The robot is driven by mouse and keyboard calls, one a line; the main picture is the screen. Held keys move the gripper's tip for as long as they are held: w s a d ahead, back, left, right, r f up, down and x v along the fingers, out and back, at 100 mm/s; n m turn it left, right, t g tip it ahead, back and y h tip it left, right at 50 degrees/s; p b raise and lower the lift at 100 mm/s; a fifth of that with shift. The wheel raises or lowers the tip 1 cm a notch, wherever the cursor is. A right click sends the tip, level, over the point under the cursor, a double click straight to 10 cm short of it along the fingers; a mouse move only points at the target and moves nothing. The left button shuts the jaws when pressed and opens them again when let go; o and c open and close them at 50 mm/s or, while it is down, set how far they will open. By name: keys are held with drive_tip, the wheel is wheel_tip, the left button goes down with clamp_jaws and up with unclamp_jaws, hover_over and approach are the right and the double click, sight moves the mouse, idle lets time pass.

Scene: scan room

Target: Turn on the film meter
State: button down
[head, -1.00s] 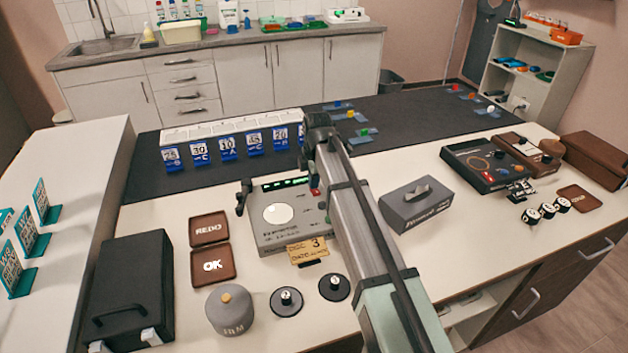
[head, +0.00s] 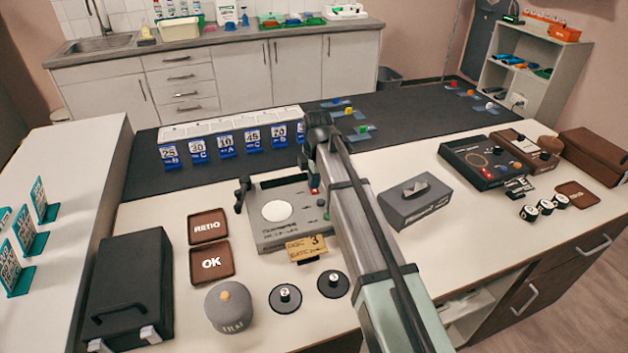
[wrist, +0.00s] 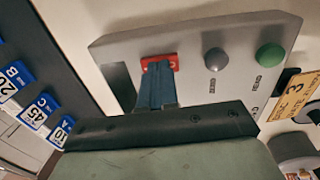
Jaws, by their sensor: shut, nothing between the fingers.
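The film meter (head: 290,242) is a grey box on the white counter, with a round white disc on top and a dark display strip (head: 284,181) at its back edge. My arm covers its right side in the head view. In the wrist view the grey panel (wrist: 120,50) carries a red switch (wrist: 175,62), a grey knob (wrist: 215,59) and a green button (wrist: 270,55). My gripper (wrist: 158,72) is shut and empty, its tips at the red switch and partly covering it. I cannot tell whether they touch it.
A yellow tag (head: 306,246) is at the meter's front. Two black discs (head: 285,298), a grey weight (head: 230,308) and brown trays (head: 211,263) lie in front and left. A grey box (head: 415,201) stands right. Blue number cards (head: 225,146) stand behind.

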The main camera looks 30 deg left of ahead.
wheel_tip(320, 180, up, 14)
drive_tip(key=s+d, duration=0.1)
drive_tip(key=shift+s+d, duration=0.2)
drive_tip(key=shift+f, duration=0.1)
idle(0.6)
drive_tip(key=shift+w+a, duration=0.45)
drive_tip(key=shift+f, duration=0.1)
drive_tip(key=f, duration=0.4)
drive_tip(key=w+a+f, duration=0.1)
drive_tip(key=f, duration=0.8)
drive_tip(key=shift+w+a+f, duration=0.15)
drive_tip(key=shift+f, duration=0.2)
